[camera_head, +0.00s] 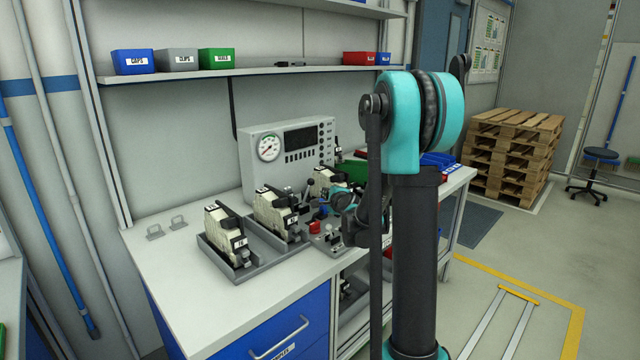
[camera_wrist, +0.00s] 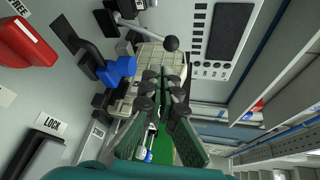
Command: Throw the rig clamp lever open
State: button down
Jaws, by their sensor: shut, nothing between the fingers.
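The rig panel (camera_head: 322,243) lies on the bench, partly hidden behind my arm. A lever with a black ball knob (camera_wrist: 171,43) and metal shaft shows in the wrist view just beyond my fingertips; the knob also shows in the head view (camera_head: 310,182). Labels FREE (camera_wrist: 20,7) and LOCK (camera_wrist: 47,123) flank a red block-like handle (camera_wrist: 28,42). A blue handle (camera_wrist: 119,70) on a black bracket stands left of my fingers. Which handle is the clamp lever, I cannot tell. My gripper (camera_wrist: 164,78) is shut and empty, apart from the ball knob.
Grey trays (camera_head: 245,268) with cream-coloured units stand left of the panel. A grey box with a gauge (camera_head: 268,148) stands behind. A green bin (camera_head: 352,172) is partly hidden behind my arm. The bench's left front (camera_head: 185,300) is clear.

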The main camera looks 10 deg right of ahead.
jog(key=w+m, duration=0.1)
jog(key=w, duration=0.1)
send_near(319, 184)
jog(key=shift+m+t, duration=0.3)
jog(key=w, duration=0.1)
jog(key=w+a, duration=0.1)
jog(key=w, duration=0.1)
jog(key=w+a, duration=0.1)
jog(key=w, duration=0.1)
jog(key=shift+w+a, duration=0.1)
jog(key=shift+a, duration=0.15)
